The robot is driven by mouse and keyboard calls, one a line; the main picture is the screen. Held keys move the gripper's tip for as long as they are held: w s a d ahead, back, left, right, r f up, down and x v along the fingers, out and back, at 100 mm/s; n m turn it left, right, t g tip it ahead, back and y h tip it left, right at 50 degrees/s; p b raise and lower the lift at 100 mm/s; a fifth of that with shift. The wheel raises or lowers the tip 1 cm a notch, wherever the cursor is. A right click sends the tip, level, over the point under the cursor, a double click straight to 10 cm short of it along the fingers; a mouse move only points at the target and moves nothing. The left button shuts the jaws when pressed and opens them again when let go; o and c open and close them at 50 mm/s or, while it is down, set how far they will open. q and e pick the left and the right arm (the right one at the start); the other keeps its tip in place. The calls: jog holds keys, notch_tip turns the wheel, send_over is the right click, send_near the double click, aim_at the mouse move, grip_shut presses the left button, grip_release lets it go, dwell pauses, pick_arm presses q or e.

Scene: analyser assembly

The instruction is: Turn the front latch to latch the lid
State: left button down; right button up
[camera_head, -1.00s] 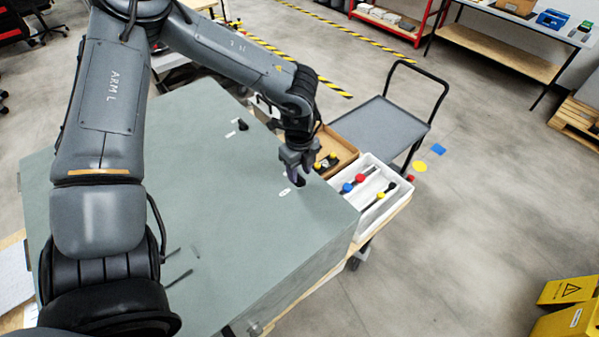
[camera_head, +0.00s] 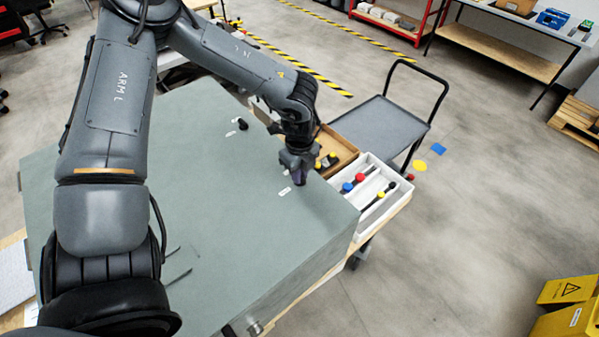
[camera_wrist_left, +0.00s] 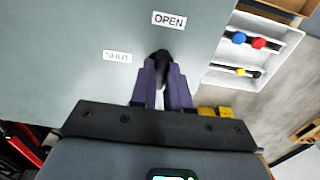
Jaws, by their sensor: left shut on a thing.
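The lid is the large grey-green top (camera_head: 215,225) of the analyser, and it lies flat. My left gripper (camera_head: 299,178) is at the lid's right part, pointing down. In the left wrist view its purple fingers (camera_wrist_left: 163,92) are shut on the black front latch (camera_wrist_left: 160,54). An OPEN label (camera_wrist_left: 169,20) lies beyond the latch and a SHUT label (camera_wrist_left: 117,57) lies to its left. The fingers hide much of the latch, so its exact angle is hard to tell. A second black latch (camera_head: 243,124) stands farther back on the lid. My right gripper is out of view.
A white tray (camera_head: 352,220) with red, blue and yellow-ended parts sits beside the lid's right edge. A brown box (camera_head: 346,150) with yellow and black items is behind it. A grey cart (camera_head: 385,128) stands beyond. The lid surface around the gripper is clear.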

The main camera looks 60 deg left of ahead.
pick_arm(q)
jog(key=m+b, duration=0.3)
jog(key=shift+f, duration=0.15)
jog(key=m+b, duration=0.2)
jog(key=m, duration=0.2)
jog(key=shift+m, duration=0.3)
jog(key=m+b, duration=0.1)
jog(key=m, duration=0.3)
jog(key=shift+b, duration=0.35)
jog(key=m, duration=0.3)
jog(key=shift+m+b, duration=0.3)
jog(key=shift+m, duration=0.1)
jog(key=shift+r+m, duration=0.2)
jog(key=shift+m, duration=1)
jog(key=c, duration=1.1)
grip_release()
jog(key=shift+r, duration=0.1)
